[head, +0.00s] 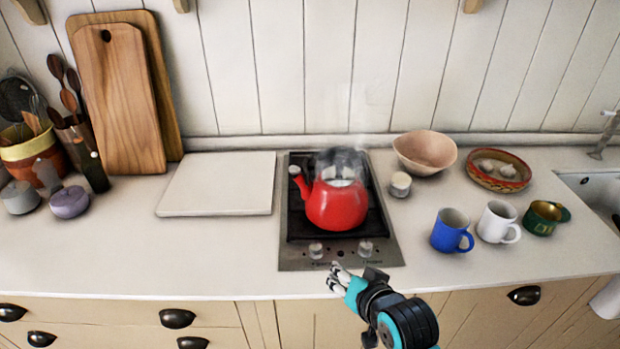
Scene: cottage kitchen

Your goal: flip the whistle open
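The red kettle (335,207) stands on the dark hob (292,222), its spout pointing left. A small grey piece at the spout tip looks like the whistle (294,170); it is too small to tell whether it is open or shut. Steam rises around the kettle's top and blurs its handle and lid. My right gripper (334,277) is at the counter's front edge, in front of the hob, below and apart from the kettle. Its fingers are small and seen at an angle, so their opening is unclear. My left gripper is out of view.
A pale board (218,184) lies left of the hob. A small white jar (400,184), a bowl (425,152), a blue mug (452,231), a white mug (498,222) and a green mug (545,217) stand to the right. The counter left of the hob's front is clear.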

